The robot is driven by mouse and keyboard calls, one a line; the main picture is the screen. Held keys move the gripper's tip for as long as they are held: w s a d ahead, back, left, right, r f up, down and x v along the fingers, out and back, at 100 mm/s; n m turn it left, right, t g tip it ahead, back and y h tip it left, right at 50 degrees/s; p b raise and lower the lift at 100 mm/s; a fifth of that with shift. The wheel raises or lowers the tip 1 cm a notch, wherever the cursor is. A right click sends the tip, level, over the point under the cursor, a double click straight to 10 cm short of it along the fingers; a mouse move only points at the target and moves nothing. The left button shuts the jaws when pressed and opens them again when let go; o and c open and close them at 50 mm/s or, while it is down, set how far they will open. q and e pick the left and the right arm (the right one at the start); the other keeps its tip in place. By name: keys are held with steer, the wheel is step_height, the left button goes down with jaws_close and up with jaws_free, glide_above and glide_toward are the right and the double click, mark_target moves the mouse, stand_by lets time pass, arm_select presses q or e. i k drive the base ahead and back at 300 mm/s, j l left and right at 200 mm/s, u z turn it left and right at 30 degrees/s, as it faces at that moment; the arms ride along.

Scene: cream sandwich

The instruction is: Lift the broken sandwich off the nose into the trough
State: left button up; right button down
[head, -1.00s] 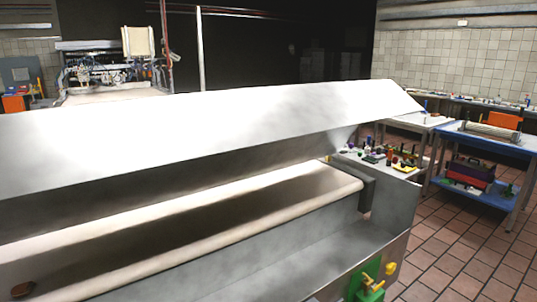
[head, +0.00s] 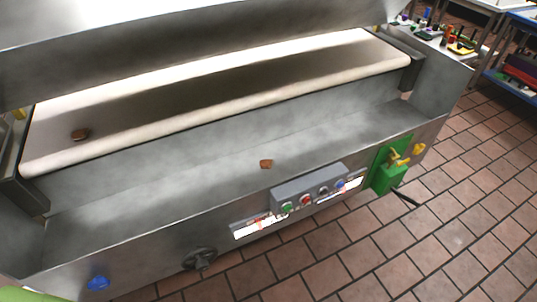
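A small brown sandwich piece (head: 80,134) lies on the cream conveyor belt (head: 250,92), near its left end and a little back from the rounded front nose (head: 220,116). Another small brown piece (head: 266,163) lies in the grey metal trough (head: 160,186) below the nose, near the middle. Both pieces are too small to tell whether they are broken. Neither of my grippers is in view.
A grey button box (head: 309,188) sits on the trough's front face. A green and yellow fixture (head: 390,172) is at its right end, a black knob (head: 199,259) and blue knob (head: 98,283) lower left. A metal hood (head: 180,45) overhangs the belt.

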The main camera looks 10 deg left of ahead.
mark_target(82, 134)
steer(key=u, duration=1.6)
steer(key=i+j, duration=0.7)
steer(key=k+l+z, duration=0.35)
steer(key=k, duration=0.2)
steer(key=i+j+u, duration=0.4)
steer(key=i, duration=0.2)
